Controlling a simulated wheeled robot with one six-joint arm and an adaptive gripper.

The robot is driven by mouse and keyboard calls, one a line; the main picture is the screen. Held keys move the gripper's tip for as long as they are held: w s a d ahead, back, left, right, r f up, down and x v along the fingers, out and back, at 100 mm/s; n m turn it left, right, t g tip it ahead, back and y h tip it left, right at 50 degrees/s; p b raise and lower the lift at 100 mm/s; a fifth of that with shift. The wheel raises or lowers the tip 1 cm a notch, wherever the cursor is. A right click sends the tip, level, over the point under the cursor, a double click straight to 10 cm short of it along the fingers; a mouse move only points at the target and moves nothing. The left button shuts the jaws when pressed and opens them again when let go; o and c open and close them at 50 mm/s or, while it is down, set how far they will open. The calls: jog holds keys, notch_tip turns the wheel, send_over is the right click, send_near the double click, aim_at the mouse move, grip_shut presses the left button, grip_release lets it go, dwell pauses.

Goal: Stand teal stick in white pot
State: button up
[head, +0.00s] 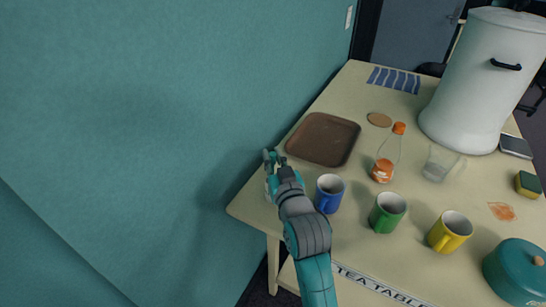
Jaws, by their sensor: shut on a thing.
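My gripper (270,158) is over the table's left edge, beside the brown tray, and is shut. A short teal piece (272,183) shows just below the fingers and looks like the teal stick; most of it is hidden by my gripper and wrist. A small pale patch (267,193) beside it, at the table edge, may be part of the white pot. My arm covers the rest, so I cannot tell whether the stick is inside it or only above it.
A brown tray (323,139), blue mug (329,193), green mug (387,212) and yellow mug (450,231) stand near my arm. An orange-capped bottle (386,158), clear glass (438,164), large white lidded urn (480,85) and teal lidded pot (517,272) stand farther right. A teal wall (140,130) is left.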

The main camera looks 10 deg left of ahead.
jog(key=o, duration=0.7)
jog(key=shift+r, duration=0.15)
jog(key=v, duration=1.2)
